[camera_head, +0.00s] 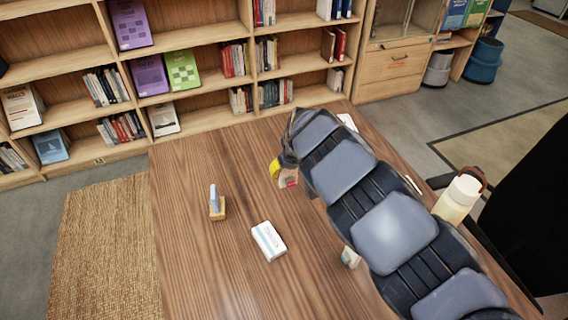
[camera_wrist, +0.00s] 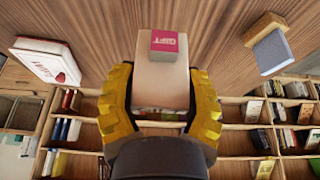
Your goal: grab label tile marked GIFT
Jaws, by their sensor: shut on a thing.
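The label tile marked GIFT (camera_wrist: 169,42) shows its pink face at the far end of a pale beige block (camera_wrist: 160,80) in the wrist view. Its lettering appears upside down. I cannot tell whether the tile is fixed to the block or only against it. My gripper (camera_wrist: 161,90) has its yellow fingers on both sides of the beige block, shut on it. In the head view my gripper (camera_head: 276,169) is mostly hidden behind my arm. The pink tile face (camera_head: 292,183) and part of the beige block (camera_head: 285,178) show just beside it, over the wooden table.
A wooden holder (camera_head: 217,210) with a grey-blue piece and a white box (camera_head: 268,241) stand on the table (camera_head: 190,165). A small pale block (camera_head: 350,257) and a cream bottle (camera_head: 459,199) are near my arm. The table's left side is mostly clear. Bookshelves (camera_head: 205,115) stand behind.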

